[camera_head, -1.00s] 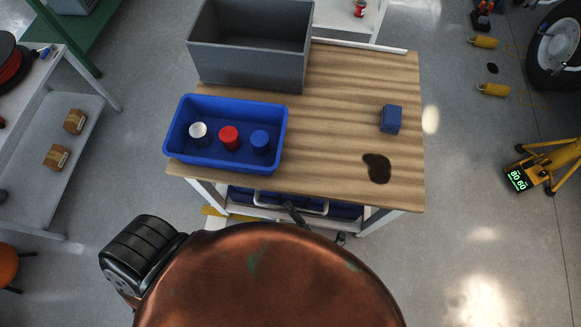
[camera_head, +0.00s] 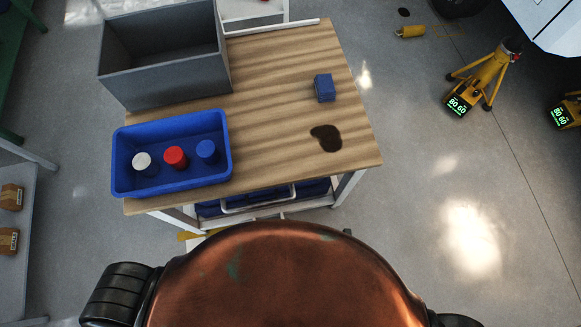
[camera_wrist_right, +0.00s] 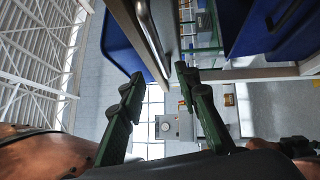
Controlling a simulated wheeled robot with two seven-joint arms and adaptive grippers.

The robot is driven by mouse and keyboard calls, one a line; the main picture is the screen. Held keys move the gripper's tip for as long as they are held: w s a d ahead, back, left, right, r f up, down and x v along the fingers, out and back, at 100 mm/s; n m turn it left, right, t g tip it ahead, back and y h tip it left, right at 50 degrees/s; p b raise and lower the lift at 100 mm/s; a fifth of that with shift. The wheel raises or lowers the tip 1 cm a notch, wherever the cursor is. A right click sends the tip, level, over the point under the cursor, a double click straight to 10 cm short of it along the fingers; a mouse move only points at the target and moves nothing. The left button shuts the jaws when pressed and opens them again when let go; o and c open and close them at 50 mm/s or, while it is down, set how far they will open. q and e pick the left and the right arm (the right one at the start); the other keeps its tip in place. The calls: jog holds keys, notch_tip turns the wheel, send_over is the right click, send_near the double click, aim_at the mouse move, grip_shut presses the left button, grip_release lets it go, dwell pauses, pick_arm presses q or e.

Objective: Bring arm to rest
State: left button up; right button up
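My right gripper (camera_wrist_right: 157,80) shows in the right wrist view with its two dark green fingers spread apart. The gap between the fingers is empty. Close past the fingertips are a metal bar handle (camera_wrist_right: 152,38) and blue bins (camera_wrist_right: 120,42), seen from a low angle. I cannot tell whether a finger touches them. In the head view neither gripper shows; my copper body hides the space below the table's front edge. My left gripper is in no view.
A wooden-topped workbench (camera_head: 275,75) stands ahead. It bears a grey bin (camera_head: 165,75), a blue tray (camera_head: 222,175) with white, red and blue cylinders, a blue block (camera_head: 325,88) and a dark stain (camera_head: 327,137). Yellow tripod (camera_head: 487,75) at right; open floor front right.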

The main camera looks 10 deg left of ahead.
dwell(0.3)
